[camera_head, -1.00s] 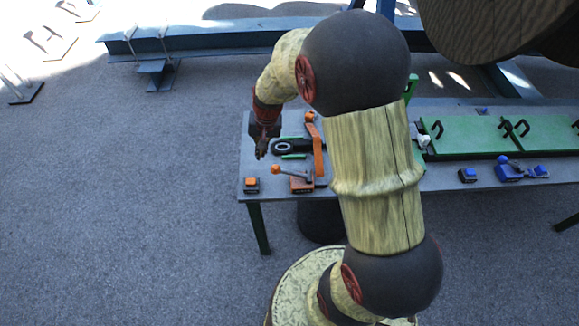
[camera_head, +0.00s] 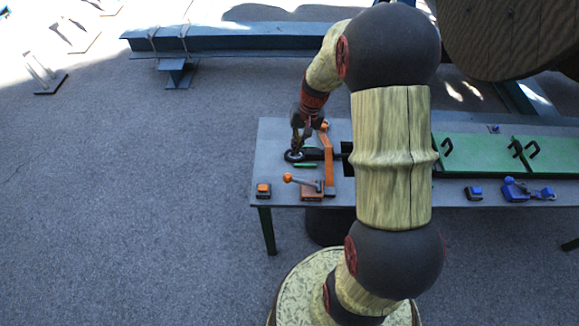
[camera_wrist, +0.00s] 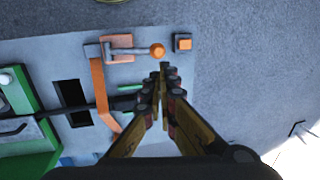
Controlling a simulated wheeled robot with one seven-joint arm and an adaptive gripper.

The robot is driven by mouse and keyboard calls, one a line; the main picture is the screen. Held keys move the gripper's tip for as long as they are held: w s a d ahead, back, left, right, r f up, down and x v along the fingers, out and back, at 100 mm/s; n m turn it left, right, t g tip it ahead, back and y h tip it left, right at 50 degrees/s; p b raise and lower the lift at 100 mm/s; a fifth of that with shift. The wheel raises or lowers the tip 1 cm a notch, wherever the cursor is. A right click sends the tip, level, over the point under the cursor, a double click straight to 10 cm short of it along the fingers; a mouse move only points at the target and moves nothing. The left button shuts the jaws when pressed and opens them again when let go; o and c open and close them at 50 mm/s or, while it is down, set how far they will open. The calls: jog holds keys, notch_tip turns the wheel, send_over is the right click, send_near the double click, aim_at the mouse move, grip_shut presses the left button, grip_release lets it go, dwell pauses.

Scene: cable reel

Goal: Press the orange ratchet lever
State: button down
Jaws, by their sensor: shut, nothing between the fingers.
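A grey lever with an orange ball knob (camera_head: 288,178) sits on an orange base (camera_head: 312,194) near the front of the table's left part. It also shows in the wrist view, with the knob (camera_wrist: 157,50) at the right end of its grey rod. A long orange bar (camera_head: 328,160) stands just behind and right of it. I cannot tell for sure which is the ratchet lever. My gripper (camera_head: 297,147) is shut and empty, behind the knob and over a black ring. In the wrist view its fingertips (camera_wrist: 163,68) appear just below the knob; no contact shows.
A small box with an orange button (camera_head: 263,188) stands at the table's (camera_head: 270,140) left front. Green panels (camera_head: 480,156) and blue-topped devices (camera_head: 515,189) lie to the right. A large wooden reel (camera_head: 500,35) stands behind. My arm hides part of the table.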

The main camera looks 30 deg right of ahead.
aim_at(287, 175)
jog(key=f, duration=0.4)
jog(key=a+f, duration=0.1)
jog(key=f, duration=0.4)
jog(key=w+a+f, duration=0.1)
jog(key=f, duration=0.3)
jog(key=shift+a+f, duration=0.25)
jog(key=shift+f, duration=0.05)
jog(key=shift+b, duration=0.3)
jog(key=w+a+f+b, duration=0.2)
jog(key=a+f+b, duration=0.1)
jog(key=f+b, duration=0.2)
jog(key=shift+f, duration=0.55)
notch_tip(287, 175, up, 14)
jog(key=w+a+p, duration=0.1)
jog(key=w+p, duration=0.1)
jog(key=p, duration=0.1)
jog(key=shift+a, duration=0.35)
jog(key=shift+f, duration=0.2)
